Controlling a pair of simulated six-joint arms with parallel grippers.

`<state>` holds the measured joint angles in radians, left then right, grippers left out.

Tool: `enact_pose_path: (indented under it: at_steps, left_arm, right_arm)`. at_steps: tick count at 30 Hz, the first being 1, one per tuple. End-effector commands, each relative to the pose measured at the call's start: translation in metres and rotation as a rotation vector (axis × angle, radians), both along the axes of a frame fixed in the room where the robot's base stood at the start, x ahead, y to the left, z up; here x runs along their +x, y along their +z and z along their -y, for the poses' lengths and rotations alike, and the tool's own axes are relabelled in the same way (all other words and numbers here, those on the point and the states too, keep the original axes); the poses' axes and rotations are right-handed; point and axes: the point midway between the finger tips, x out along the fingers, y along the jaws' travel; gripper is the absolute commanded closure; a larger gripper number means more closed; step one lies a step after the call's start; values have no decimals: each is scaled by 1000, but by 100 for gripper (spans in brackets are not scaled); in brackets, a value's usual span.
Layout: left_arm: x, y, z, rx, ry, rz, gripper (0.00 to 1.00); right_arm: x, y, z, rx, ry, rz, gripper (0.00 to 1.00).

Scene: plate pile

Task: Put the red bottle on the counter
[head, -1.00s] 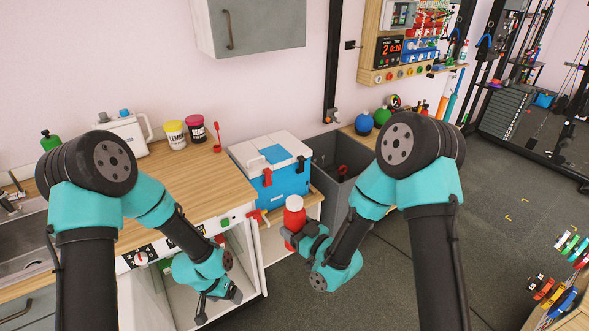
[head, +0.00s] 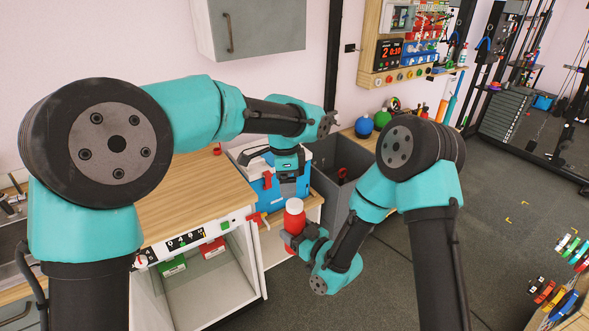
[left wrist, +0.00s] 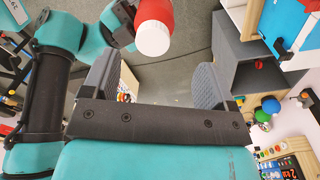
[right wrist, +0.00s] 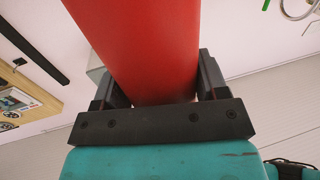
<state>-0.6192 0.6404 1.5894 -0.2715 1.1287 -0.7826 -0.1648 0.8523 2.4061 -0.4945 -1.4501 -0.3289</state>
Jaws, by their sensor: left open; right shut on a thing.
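The red bottle (head: 294,222) is held upright in front of the blue and white cooler, beside the counter (head: 190,195) and off it. My right gripper (head: 299,240) is shut on the red bottle, whose red body fills the space between the fingers in the right wrist view (right wrist: 145,45). My left gripper (head: 288,186) is open and empty, just above and behind the bottle, in front of the cooler. In the left wrist view the bottle's white end (left wrist: 153,38) shows beyond the open fingers, apart from them.
The cooler (head: 255,187) stands right of the counter, with a grey bin (head: 340,185) beyond it. The cabinet under the counter is open, with green (head: 172,266) and red (head: 213,247) boxes inside. My left arm crosses over the counter and hides its back part. The visible front of the countertop is clear.

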Motion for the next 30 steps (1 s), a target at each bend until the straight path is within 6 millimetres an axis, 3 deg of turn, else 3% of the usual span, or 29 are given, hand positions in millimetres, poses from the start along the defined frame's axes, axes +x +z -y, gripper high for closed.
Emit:
enact_pose_path:
  at_steps: [1,4,10,20,30]
  left_arm:
    - [-2,14,8,10,-35,9,20]
    - [-6,30,16,25,-82,17,20]
    - [-9,38,20,34,-106,19,20]
    - [-8,34,19,34,-104,18,20]
    - [-9,-3,19,35,-103,16,20]
  right_arm:
    - [0,1,0,1,0,2,71]
    - [0,1,0,1,0,2,71]
    - [0,1,0,1,0,2,71]
    - [0,1,0,1,0,2,71]
    - [0,1,0,1,0,2,71]
